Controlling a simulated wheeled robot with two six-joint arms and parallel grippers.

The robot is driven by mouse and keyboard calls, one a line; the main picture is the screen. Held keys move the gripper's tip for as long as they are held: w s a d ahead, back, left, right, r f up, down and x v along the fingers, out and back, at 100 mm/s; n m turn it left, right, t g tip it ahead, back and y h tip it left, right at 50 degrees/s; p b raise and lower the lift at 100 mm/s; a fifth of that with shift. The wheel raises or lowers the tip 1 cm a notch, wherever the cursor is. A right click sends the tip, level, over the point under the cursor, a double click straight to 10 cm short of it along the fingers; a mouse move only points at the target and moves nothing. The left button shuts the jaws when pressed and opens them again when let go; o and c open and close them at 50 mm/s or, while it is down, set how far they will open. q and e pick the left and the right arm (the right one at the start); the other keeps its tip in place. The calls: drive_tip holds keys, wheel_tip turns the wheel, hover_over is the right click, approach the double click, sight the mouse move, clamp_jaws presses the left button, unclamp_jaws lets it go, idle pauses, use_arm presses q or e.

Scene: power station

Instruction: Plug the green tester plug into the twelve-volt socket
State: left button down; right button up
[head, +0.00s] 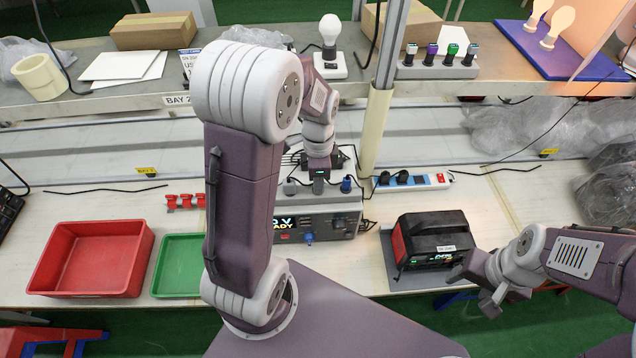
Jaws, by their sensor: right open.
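The power station (315,222), a grey box with a lit display, stands mid-table below my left arm. Grey and blue plug-like parts stand along its top. My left gripper (319,178) points down at the middle of this row, close to a grey-green part. Its fingers are too small and covered to show whether they hold anything. A green-topped piece (452,50) stands in a rack on the shelf; I cannot tell if it is the tester plug. The twelve-volt socket cannot be made out. My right gripper (474,290) is open and empty beside a black device.
The black and red device (432,240) sits on a grey mat at the right. A power strip (412,181) lies behind it. A red tray (92,258) and a green tray (179,265) stand at the left. A post (377,125) rises behind the station.

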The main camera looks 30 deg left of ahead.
use_arm(q)
drive_tip(key=shift+r+p, duration=3.05)
drive_tip(key=shift+r, duration=0.05)
drive_tip(key=shift+f, duration=0.1)
